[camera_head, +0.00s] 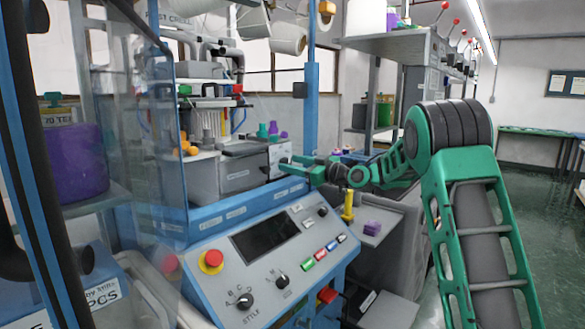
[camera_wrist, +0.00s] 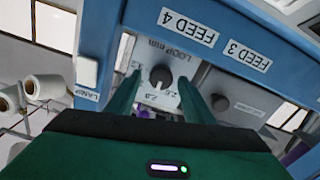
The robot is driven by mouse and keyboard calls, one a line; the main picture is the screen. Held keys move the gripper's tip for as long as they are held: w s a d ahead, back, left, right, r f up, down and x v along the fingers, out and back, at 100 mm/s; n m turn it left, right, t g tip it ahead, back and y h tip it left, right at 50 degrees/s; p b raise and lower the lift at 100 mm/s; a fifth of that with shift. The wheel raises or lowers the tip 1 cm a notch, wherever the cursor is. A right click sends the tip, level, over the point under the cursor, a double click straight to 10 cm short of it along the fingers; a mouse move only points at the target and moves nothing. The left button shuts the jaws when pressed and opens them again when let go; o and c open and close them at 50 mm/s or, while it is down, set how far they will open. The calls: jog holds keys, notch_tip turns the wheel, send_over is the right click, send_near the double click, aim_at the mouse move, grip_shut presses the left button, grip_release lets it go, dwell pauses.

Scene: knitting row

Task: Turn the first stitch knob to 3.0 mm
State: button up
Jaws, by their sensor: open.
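The stitch knob (camera_wrist: 160,77) is a small dark round knob on a white dial plate marked "LOOP mm" in the wrist view. The plate appears upside down below the "FEED 4" label. Small numbers surround the knob, but its pointer setting is too small to read surely. My gripper (camera_wrist: 159,84) is open, with one green finger on each side of the knob. I cannot tell whether either finger touches it. In the head view my gripper (camera_head: 290,165) reaches left to the front of the grey machine unit (camera_head: 240,172); the knob cannot be made out there.
A blue frame bar borders the dial. In the head view, a control panel with a red stop button (camera_head: 211,259) and a screen (camera_head: 265,238) lies below my arm.

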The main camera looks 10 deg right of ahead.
jog(key=shift+w+a, duration=0.15)
jog(key=c, duration=1)
jog(key=shift+c, duration=0.2)
jog(key=shift+m, duration=0.3)
jog(key=m, duration=0.3)
jog(key=shift+w+d+m, duration=0.1)
jog(key=shift+d+m, duration=0.15)
jog(key=shift+m, duration=0.05)
jog(key=shift+d+m, duration=0.1)
jog(key=shift+m, duration=1.7)
jog(key=shift+r, duration=0.1)
